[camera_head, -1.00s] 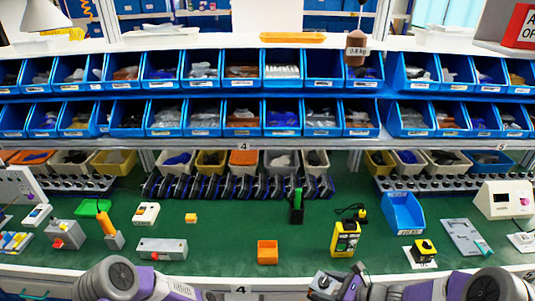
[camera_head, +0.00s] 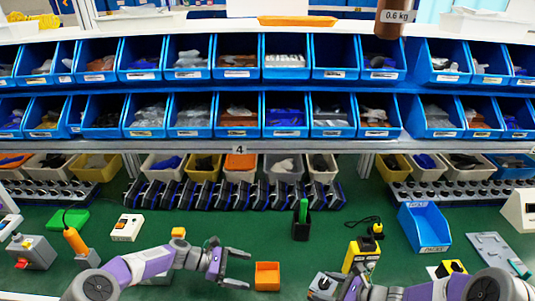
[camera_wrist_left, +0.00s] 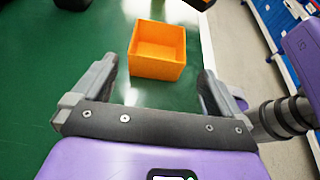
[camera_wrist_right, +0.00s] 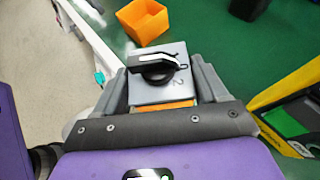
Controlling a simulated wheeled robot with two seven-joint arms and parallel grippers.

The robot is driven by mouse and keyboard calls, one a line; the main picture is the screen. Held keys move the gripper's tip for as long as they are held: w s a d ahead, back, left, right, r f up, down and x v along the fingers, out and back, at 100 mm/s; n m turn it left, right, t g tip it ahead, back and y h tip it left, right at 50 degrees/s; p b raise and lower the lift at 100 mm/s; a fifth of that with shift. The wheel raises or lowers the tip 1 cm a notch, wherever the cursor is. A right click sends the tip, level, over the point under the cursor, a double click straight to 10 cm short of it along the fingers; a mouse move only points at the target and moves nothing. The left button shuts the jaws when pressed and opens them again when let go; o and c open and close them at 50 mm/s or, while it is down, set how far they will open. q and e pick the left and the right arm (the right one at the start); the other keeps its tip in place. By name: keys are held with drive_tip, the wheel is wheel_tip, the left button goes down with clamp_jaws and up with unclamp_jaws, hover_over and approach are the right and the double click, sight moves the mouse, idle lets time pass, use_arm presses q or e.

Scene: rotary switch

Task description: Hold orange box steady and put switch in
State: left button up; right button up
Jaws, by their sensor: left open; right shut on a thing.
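An orange box (camera_head: 267,276), open at the top, stands on the green mat near the front of the bench. My left gripper (camera_head: 242,268) is open just left of the box. In the left wrist view the orange box (camera_wrist_left: 157,51) lies ahead between the fingertips, and they do not touch it. My right gripper (camera_wrist_right: 161,85) is shut on the rotary switch (camera_wrist_right: 158,72), a grey square plate with a black knob and an orange underside. In the head view the switch (camera_head: 322,284) is right of the box. In the right wrist view the box (camera_wrist_right: 144,21) is beyond the switch.
A yellow device (camera_head: 361,257) stands close right of the right gripper. A black holder with a green item (camera_head: 302,221) is behind the box.

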sight(262, 279)
use_arm(q)
drive_tip(key=shift+w+f, duration=0.25)
drive_tip(key=shift+f, duration=0.15)
use_arm(e)
drive_tip(key=shift+w+f, duration=0.3)
drive_tip(key=shift+f, duration=0.05)
use_arm(q)
drive_tip(key=shift+d+f, duration=0.1)
drive_tip(key=shift+d, duration=0.15)
use_arm(e)
drive_tip(key=shift+f, duration=0.1)
use_arm(q)
drive_tip(key=shift+s+d+f+b, duration=0.1)
drive_tip(key=shift+d+b, duration=0.25)
use_arm(e)
drive_tip(key=shift+s+f, duration=0.1)
drive_tip(key=shift+s, duration=0.05)
use_arm(q)
drive_tip(key=b+x, duration=0.1)
drive_tip(key=x, duration=0.3)
drive_tip(key=shift+d, duration=0.1)
use_arm(e)
drive_tip(key=shift+f, duration=0.65)
use_arm(q)
drive_tip(key=shift+x, duration=0.95)
use_arm(e)
drive_tip(key=shift+f, duration=0.1)
use_arm(q)
drive_tip(key=shift+c, duration=0.2)
drive_tip(key=shift+o, duration=0.2)
